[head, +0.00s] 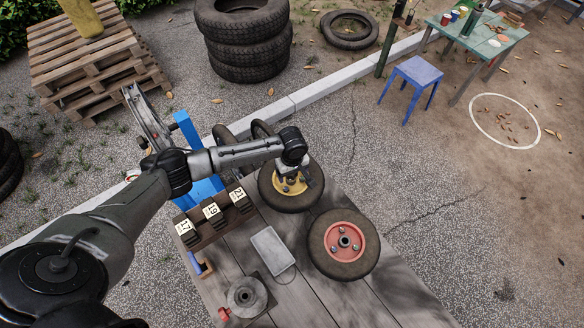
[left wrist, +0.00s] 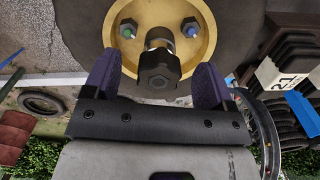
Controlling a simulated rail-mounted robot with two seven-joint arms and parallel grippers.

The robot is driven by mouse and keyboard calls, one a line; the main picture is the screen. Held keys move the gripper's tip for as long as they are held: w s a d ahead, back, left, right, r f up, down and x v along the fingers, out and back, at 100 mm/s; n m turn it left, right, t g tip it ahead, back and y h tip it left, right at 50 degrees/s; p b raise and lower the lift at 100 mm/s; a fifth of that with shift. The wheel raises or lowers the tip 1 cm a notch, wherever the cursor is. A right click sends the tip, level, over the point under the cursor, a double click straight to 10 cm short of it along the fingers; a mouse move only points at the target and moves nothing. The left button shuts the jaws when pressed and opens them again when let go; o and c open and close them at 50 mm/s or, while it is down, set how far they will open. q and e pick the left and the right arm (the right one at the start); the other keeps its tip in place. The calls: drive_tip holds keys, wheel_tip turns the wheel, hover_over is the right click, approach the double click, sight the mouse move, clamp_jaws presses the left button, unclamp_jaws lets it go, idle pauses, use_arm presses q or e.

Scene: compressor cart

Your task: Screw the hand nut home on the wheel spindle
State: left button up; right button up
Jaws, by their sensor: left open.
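The wheel with the yellow hub (head: 275,187) stands at the far end of the cart's plank top. Its yellow hub (left wrist: 203,56) fills the top of the left wrist view, with coloured lug studs on either side. A dark hexagonal hand nut (left wrist: 158,72) sits in front of the hub centre, in line with the spindle (left wrist: 158,36). My left gripper (head: 291,172) is over this hub. In the left wrist view its two purple-grey fingers (left wrist: 157,80) are open, one on each side of the nut, with gaps showing. How far the nut is threaded cannot be told.
A second wheel with a red hub (head: 345,242) lies to the right on the planks. A grey flat box (head: 272,250), a round metal part (head: 246,294) and a numbered rack (head: 213,222) are nearby. Stacked tyres (head: 246,40) stand behind.

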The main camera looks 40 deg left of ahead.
use_arm(q)
drive_tip(key=shift+f, duration=0.2)
drive_tip(key=c, duration=1.1)
drive_tip(key=shift+r+m+p, duration=0.1)
drive_tip(key=shift+m+p, duration=0.65)
drive_tip(key=shift+m, duration=0.35)
drive_tip(key=shift+s, duration=0.1)
